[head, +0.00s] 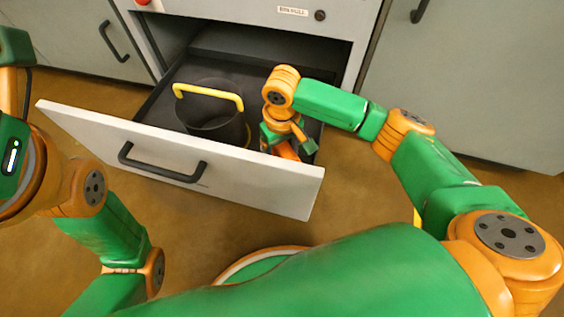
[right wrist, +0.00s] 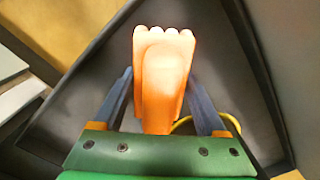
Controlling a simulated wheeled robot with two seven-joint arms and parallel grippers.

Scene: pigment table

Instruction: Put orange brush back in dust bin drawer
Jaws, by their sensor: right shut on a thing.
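The orange brush (right wrist: 165,75) is between the fingers of my right gripper (right wrist: 160,95), which is shut on it. In the head view the brush (head: 287,151) shows only partly, low behind the drawer front. The dust bin drawer (head: 225,178) is pulled open. My right gripper (head: 288,140) reaches down into its right part, to the right of the bin. Whether the brush touches the drawer floor (right wrist: 215,50) I cannot tell. My left arm shows at the left edge of the head view, but its gripper is not in view.
A dark round bin (head: 210,113) with a yellow handle (head: 208,91) stands in the drawer. The drawer front has a black pull (head: 160,168). Grey cabinet doors (head: 465,85) stand to the right. The brown floor before the drawer is clear.

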